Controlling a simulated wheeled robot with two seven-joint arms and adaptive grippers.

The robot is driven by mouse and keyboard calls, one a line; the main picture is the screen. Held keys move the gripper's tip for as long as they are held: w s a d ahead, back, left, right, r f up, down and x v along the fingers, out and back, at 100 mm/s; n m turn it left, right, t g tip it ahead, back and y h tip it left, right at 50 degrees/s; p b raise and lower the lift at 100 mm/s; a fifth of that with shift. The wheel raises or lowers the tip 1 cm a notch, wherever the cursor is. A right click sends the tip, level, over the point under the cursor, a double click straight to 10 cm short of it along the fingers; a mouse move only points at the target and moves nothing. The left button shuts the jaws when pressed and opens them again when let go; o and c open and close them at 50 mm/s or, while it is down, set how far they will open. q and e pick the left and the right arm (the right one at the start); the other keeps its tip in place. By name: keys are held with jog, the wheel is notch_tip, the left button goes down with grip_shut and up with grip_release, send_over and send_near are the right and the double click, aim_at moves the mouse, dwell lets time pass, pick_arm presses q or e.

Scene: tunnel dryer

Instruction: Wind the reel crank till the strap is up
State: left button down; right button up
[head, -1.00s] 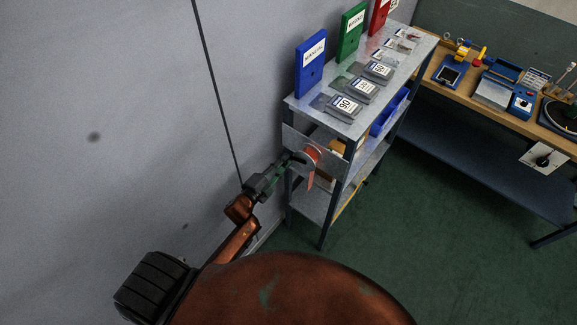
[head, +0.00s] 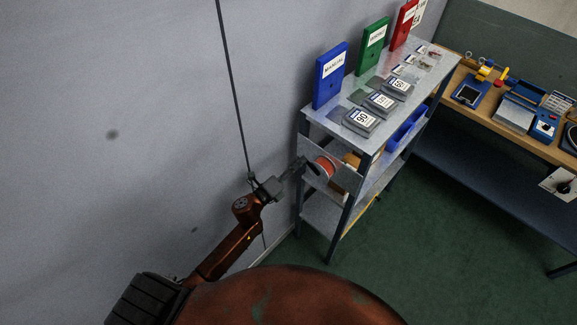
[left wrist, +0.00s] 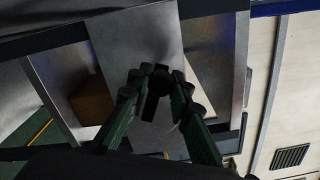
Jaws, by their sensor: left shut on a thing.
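The orange-red reel (head: 325,165) is on a grey metal plate at the near end of the shelf unit. Its dark crank (head: 314,169) is on the side facing my arm. My left gripper (head: 304,163) reaches in from the lower left and is shut on the crank's handle. In the left wrist view the fingers (left wrist: 160,88) close around a dark knob in front of the grey plate (left wrist: 135,45); the reel itself cannot be made out there. I cannot make out a hanging length of strap in the head view. My right gripper is not in view.
The shelf unit (head: 308,128) carries blue, green and red manuals and several grey labelled packs. A blue bin (head: 405,130) is on its lower shelf. A workbench (head: 466,118) with tools stands at the right. The wall is close on the left; green floor is clear.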

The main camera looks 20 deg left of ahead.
pick_arm(q)
jog(key=shift+d+r+m, duration=0.15)
jog(key=shift+r+m, duration=0.05)
jog(key=shift+m, duration=0.1)
dwell(0.4)
jog(key=c, duration=1.8)
grip_release()
jog(key=shift+o, duration=0.2)
jog(key=shift+s, duration=0.1)
jog(key=v, duration=1.2)
